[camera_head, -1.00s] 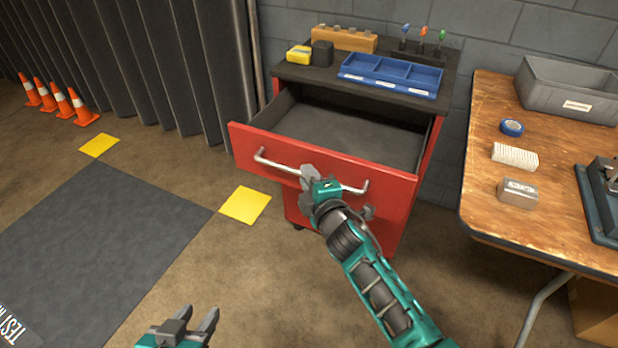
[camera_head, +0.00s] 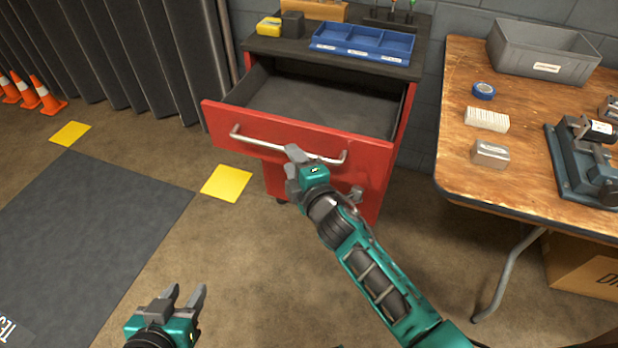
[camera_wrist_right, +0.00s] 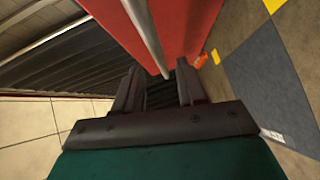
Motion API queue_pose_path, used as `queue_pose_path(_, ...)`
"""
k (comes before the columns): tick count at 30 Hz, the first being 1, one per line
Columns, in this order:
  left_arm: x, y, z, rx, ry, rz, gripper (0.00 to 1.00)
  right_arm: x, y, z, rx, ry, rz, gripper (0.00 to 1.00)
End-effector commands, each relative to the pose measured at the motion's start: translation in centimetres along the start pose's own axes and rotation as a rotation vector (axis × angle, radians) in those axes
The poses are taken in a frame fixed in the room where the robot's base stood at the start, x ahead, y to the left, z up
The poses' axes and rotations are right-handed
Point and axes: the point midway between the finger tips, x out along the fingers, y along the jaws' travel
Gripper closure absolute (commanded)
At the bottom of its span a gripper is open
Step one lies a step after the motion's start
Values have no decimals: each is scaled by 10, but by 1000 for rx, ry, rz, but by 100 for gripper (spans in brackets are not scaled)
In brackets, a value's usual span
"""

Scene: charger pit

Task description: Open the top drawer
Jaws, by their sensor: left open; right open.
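The red cabinet's top drawer (camera_head: 290,135) is pulled far out, and its dark, empty inside shows in the head view. Its silver bar handle (camera_head: 255,143) runs across the front. No grip on the bar shows. My left gripper (camera_head: 187,295) is open and empty above the floor, at the bottom of the head view.
A wooden table (camera_head: 460,150) stands right of the cabinet, with a grey bin (camera_head: 543,52), blue tape (camera_head: 484,91) and a metal vise-like device. A blue tray (camera_head: 362,42) sits on the cabinet top. The floor left of the cabinet is mostly clear.

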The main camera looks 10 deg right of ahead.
Motion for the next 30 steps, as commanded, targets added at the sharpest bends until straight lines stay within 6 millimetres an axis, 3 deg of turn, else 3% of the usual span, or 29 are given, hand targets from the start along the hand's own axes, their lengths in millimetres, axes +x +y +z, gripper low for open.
queue_pose_path(6,-6,0,-8,1,0,0,57,-48,0,0,1,-2,-3,60)
queue_pose_path(12,-7,0,-10,2,4,-2,57,-78,0,0,0,-1,-1,60)
queue_pose_path(18,-6,-1,-8,1,0,-5,57,-89,0,1,-1,-1,0,60)
queue_pose_path(30,-6,0,-5,-10,-4,-6,57,-90,0,1,-1,-1,0,60)
